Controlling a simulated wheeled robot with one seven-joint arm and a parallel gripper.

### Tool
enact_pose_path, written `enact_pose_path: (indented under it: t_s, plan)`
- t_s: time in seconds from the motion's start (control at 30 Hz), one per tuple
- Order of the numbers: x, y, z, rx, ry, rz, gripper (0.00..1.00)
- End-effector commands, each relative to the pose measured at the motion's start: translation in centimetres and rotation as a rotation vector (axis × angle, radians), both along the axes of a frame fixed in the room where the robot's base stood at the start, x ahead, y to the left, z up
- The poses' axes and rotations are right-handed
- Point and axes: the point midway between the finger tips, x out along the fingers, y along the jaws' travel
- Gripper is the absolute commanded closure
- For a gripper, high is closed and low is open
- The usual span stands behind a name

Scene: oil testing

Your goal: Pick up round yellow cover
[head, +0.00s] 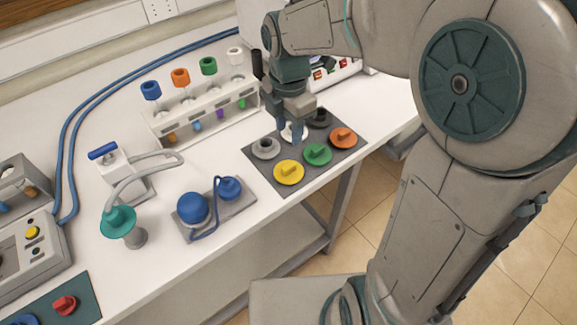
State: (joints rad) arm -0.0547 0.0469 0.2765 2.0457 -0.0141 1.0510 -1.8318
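The round yellow cover (289,173) has a raised grip on top and lies at the front of a dark grey mat (262,181) at the table's right end. My gripper (291,132) points down over the back part of the mat, behind the yellow cover and apart from it. Its fingertips are at a whitish round piece, partly hidden by them. The view is too small to tell whether they touch or hold it.
A green cover (317,153) and an orange cover (343,137) lie right of the yellow one. A grey round piece (265,149) is behind it. A test-tube rack (205,122) stands left of my gripper. A blue-capped device (215,207) stands left of the mat.

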Motion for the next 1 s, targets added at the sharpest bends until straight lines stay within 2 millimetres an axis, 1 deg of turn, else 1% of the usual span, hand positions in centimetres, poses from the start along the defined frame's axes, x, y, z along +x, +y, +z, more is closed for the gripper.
enact_pose_path:
  t_s: [0.03, 0.1, 0.2, 0.3, 0.53, 0.8, 0.9, 1.0]
  plan:
    - [-0.1, 0.0, -1.1, -0.002, 0.006, 0.000, 0.60]
    - [-0.1, 0.0, -2.6, -0.002, 0.006, -0.001, 0.60]
    - [-0.1, 0.0, -4.5, -0.002, 0.005, -0.002, 0.60]
    - [-0.1, 0.0, -5.8, -0.001, 0.004, -0.002, 0.60]
    - [-0.2, 0.0, -7.4, -0.001, 0.003, -0.003, 0.60]
    - [-0.4, 0.0, -11.3, -0.001, 0.004, -0.004, 0.60]
    - [-0.4, 0.0, -11.8, 0.000, 0.000, -0.004, 0.60]
    - [-0.4, 0.0, -11.9, 0.000, -0.001, -0.004, 0.60]
